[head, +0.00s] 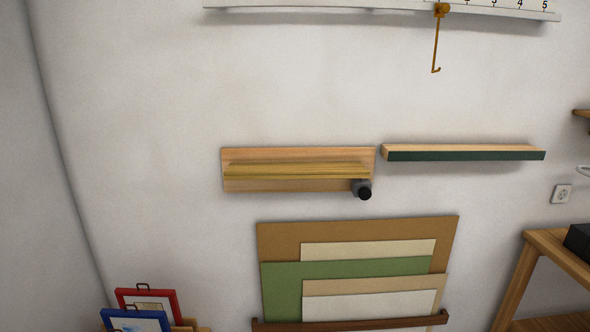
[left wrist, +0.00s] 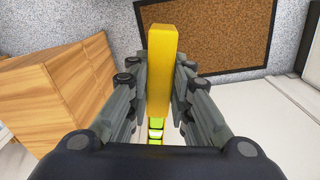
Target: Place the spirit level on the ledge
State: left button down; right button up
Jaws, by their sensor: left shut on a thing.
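A yellow spirit level (left wrist: 163,45) with bright green vials shows in the left wrist view. My left gripper (left wrist: 160,75) is shut on it, one finger against each side. Neither gripper nor the level shows in the head view. A narrow wooden ledge with a dark green front edge (head: 465,155) is fixed to the wall right of centre and its top looks bare. Left of it is a wooden wall board (head: 298,184) with a yellowish strip along it and a black-ended knob at its lower right. My right gripper is not in view.
A brown rail (head: 350,323) holds several flat boards below. A brass hook (head: 436,40) hangs from a numbered white rail above. Framed prints (head: 148,305) stand lower left; a wooden table (head: 555,245) is at right. The left wrist view shows a wooden drawer unit (left wrist: 55,90) and a cork board (left wrist: 225,35).

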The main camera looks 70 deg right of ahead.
aim_at(306, 168)
jog(key=l+z, duration=0.1)
jog(key=l, duration=0.9)
jog(key=i+l+z, duration=0.15)
jog(key=l, duration=0.35)
jog(key=l+z, duration=0.1)
jog(key=l, duration=0.4)
jog(key=l+z, duration=0.1)
jog(key=l, duration=0.4)
jog(key=i+l, duration=0.15)
jog(key=l, duration=0.3)
jog(key=i+l+z, duration=0.15)
jog(key=l, duration=0.35)
